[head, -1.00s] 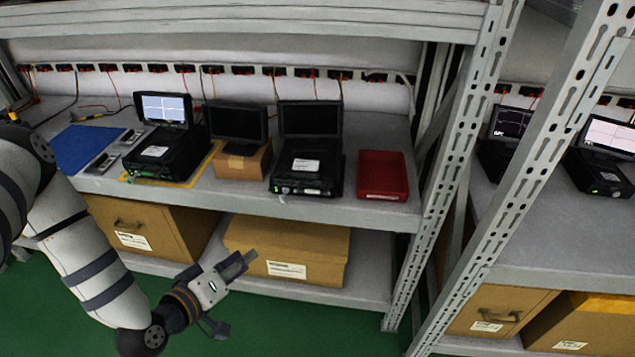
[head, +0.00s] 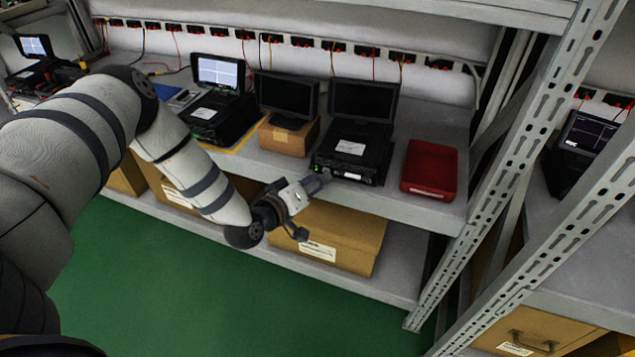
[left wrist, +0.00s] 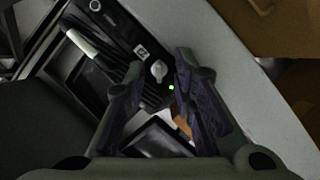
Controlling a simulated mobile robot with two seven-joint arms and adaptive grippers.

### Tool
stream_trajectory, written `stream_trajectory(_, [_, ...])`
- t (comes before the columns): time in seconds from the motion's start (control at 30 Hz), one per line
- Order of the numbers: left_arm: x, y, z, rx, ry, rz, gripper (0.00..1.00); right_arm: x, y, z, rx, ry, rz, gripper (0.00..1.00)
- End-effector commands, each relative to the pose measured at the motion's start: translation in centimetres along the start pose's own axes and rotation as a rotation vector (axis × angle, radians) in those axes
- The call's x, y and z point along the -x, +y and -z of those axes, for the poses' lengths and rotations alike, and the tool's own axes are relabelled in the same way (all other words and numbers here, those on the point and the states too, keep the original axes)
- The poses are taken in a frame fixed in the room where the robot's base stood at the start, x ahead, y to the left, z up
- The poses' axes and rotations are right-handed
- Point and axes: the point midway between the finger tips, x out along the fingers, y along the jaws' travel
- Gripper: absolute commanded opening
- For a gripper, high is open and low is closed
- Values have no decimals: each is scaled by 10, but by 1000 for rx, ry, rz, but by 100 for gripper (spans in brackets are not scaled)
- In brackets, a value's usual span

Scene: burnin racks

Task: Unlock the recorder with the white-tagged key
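A black recorder (head: 350,152) with a raised dark screen stands on the shelf beside a red tray, a white label on its top. My left gripper (head: 322,181) is just in front of its lower front edge. In the left wrist view the fingers (left wrist: 160,75) are apart, with nothing seen clamped between them. A pale grey knob-like piece (left wrist: 158,71) on the recorder's dark face shows between the fingertips; I cannot tell whether it is a key head or part of the lock. I cannot make out a white-tagged key. My right gripper is not in view.
The red tray (head: 430,170) is right of the recorder. A small screen on a cardboard box (head: 288,137) and another recorder (head: 221,115) with a lit screen are to its left. A rack post (head: 520,170) rises at right. Cardboard boxes (head: 330,235) fill the lower shelf.

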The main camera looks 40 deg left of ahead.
Motion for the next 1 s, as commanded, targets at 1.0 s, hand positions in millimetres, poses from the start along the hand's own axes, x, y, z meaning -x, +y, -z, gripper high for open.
stream_trajectory(1.0, [1,9,3,-233,2,87,0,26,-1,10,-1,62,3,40])
